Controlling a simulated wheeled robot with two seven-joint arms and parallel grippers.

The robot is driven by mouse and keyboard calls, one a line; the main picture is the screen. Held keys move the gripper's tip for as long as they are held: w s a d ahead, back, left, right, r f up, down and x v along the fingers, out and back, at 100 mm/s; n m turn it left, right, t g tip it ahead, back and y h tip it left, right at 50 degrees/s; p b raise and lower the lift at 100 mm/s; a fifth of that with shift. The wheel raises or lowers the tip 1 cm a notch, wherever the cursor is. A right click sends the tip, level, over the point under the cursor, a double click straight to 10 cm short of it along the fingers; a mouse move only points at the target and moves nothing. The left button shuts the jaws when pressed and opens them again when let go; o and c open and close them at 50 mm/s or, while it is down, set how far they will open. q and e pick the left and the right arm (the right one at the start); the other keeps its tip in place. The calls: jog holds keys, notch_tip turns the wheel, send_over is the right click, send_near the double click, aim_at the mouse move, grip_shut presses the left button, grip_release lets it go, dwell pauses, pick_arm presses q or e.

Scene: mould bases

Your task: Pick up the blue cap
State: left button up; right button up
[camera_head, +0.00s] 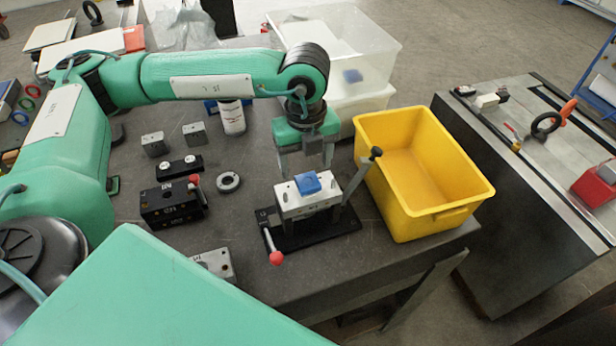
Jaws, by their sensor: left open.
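The blue cap (307,183) is a small blue block resting on top of a pale metal mould base (309,203). The mould base sits on a black fixture plate (336,229) with a red-knobbed lever at its front left and a black-knobbed lever at its right. My left gripper (305,169) points down above and just behind the blue cap, with its jaws apart and nothing seen between them. Whether the fingertips reach down beside the cap is hard to tell. My right gripper is not in view.
A yellow bin (424,174) stands right of the fixture. Clear plastic boxes (335,45) stand behind. Black blocks (172,204), a metal ring (228,182) and small metal blocks (195,134) lie to the left. A second table (520,150) stands at the right, across a gap.

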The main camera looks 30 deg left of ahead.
aim_at(306, 177)
pick_arm(q)
jog(key=shift+w+f+p, duration=0.1)
jog(key=shift+f+p, duration=0.35)
jog(key=shift+f, duration=1.25)
jog(key=c, duration=1)
jog(key=shift+c, duration=0.2)
jog(key=shift+r, duration=0.15)
